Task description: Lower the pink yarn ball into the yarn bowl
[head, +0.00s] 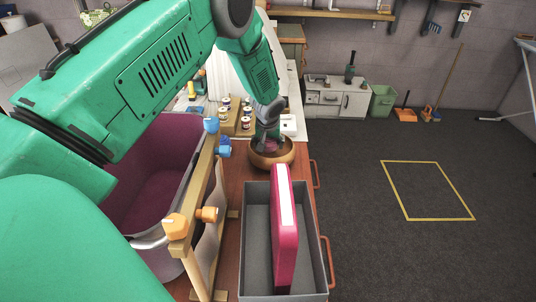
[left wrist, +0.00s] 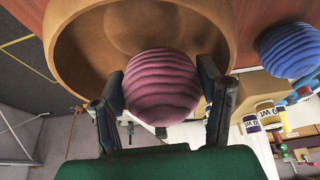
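The pink yarn ball (left wrist: 162,88) sits between the two fingers of my left gripper (left wrist: 160,78), with the dark pads against its sides. In the head view my left gripper (head: 268,142) points down at the round brown yarn bowl (head: 285,157), and only a little of the pink ball (head: 272,147) shows there. In the left wrist view the bowl (left wrist: 75,45) opens behind the ball, and the ball overlaps its rim and hollow. Whether the ball touches the bowl cannot be told. My right gripper is not in view.
A blue yarn ball (left wrist: 290,50) lies beside the bowl. Several thread spools (head: 247,113) stand behind it. A grey bin (head: 256,235) holding a magenta box (head: 285,235) is in front. A wooden frame with knobs (head: 208,214) and a purple-lined tub (head: 150,185) are left.

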